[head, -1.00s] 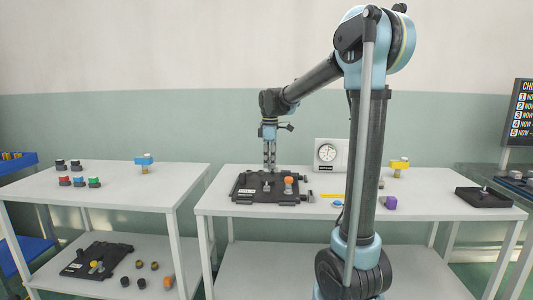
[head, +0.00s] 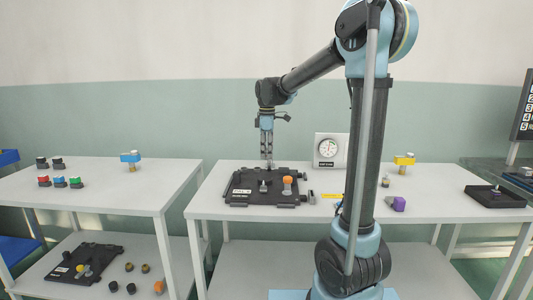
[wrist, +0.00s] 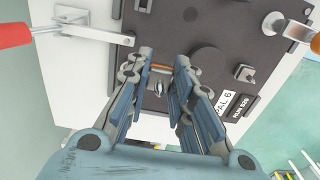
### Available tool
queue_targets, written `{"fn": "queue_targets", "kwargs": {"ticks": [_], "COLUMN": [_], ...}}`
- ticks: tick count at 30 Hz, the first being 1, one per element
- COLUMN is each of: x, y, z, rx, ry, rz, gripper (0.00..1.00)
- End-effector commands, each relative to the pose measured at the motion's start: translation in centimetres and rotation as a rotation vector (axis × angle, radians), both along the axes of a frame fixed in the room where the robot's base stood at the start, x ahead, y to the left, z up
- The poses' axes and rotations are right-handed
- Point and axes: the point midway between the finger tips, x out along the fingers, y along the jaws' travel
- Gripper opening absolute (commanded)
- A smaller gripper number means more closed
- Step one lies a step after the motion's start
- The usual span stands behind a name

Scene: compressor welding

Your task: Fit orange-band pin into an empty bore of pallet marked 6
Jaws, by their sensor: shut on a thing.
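The black pallet (head: 236,197) lies on the middle table; its white label reading PAL 6 (wrist: 222,103) shows in the wrist view. My gripper (head: 268,165) points down over the pallet's back part. In the wrist view my gripper (wrist: 160,70) is shut on the orange-band pin; its orange band (wrist: 160,67) shows between the fingertips. Most of the pin is hidden by the fingers, and I cannot tell whether its lower end is in a bore.
In the wrist view, clamps with a red handle (wrist: 14,35) and an orange-red handle (wrist: 315,42) flank the pallet. A dial gauge box (head: 328,149) stands behind, right of my gripper. A purple part (head: 399,204) and black tray (head: 494,196) are further right.

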Motion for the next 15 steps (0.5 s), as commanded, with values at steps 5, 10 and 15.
{"fn": "queue_targets", "kwargs": {"ticks": [5,10,15], "x": [0.0,0.0,0.0], "y": [0.1,0.1,0.1], "z": [-0.9,-2.6,-4.2], "rx": [0.000,0.000,0.000], "ry": [0.000,0.000,0.000], "rz": [0.001,0.001,0.001], "gripper": [0.00,0.00,0.00]}}
